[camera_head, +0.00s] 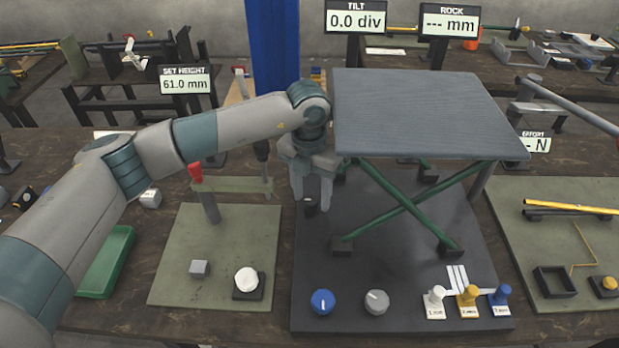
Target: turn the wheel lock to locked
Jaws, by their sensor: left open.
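My left gripper (312,196) points down beside the left edge of a grey-topped table with green crossed legs (420,105). Its two fingers are apart. A small dark part (309,207) shows between and behind the fingertips; I cannot tell whether they touch it. On the dark base plate (400,268), a blue knob (323,301) and a grey knob (377,301) with a pale pointer line sit near the front edge. No label shows which of these parts is the wheel lock. My right gripper is not in view.
White, yellow and blue pegs (468,296) stand at the plate's front right. A green tray (106,262) lies farther left. Displays stand behind, one reading 0.0 div (355,20).

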